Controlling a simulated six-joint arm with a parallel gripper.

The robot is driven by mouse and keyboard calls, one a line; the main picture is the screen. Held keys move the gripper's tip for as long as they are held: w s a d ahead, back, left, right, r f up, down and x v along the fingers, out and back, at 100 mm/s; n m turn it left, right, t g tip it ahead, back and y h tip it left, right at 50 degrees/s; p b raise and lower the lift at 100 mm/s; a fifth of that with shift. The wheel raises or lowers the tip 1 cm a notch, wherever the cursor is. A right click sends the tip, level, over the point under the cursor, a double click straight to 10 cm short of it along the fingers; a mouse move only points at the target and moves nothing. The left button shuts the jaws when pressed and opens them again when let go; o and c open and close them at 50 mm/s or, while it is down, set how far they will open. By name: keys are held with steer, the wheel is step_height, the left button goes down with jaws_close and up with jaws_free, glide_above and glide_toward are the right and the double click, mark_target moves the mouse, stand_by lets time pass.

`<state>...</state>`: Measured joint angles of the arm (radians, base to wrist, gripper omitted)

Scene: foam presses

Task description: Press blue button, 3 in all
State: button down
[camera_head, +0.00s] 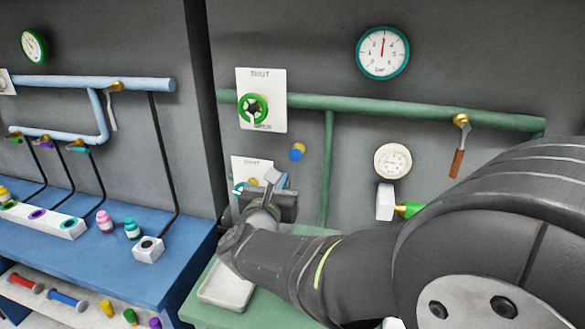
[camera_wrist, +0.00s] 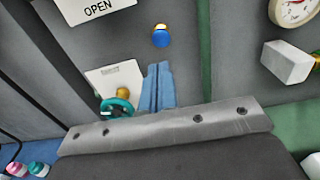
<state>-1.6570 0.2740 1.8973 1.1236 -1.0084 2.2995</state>
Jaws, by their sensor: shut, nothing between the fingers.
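The blue button (camera_head: 297,152) sits on the grey wall between the pipes, with a brass-coloured part at its top. It also shows in the wrist view (camera_wrist: 161,38), above my gripper's fingers. My gripper (camera_head: 272,177) is below and to the left of the button in the head view, apart from it. In the wrist view the two blue-grey fingers (camera_wrist: 158,86) are together, with nothing between them. I cannot tell how far the fingertips are from the wall.
A white plate with a teal handwheel (camera_wrist: 117,107) is just left of the fingers. A plate with a green handwheel (camera_head: 253,108) is above. A white box (camera_head: 386,202) is to the right. Green pipe (camera_head: 400,108) crosses the wall. A white tray (camera_head: 228,289) lies on the green bench.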

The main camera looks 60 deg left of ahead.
steer(key=shift+v, duration=1.45)
stand_by(0.6)
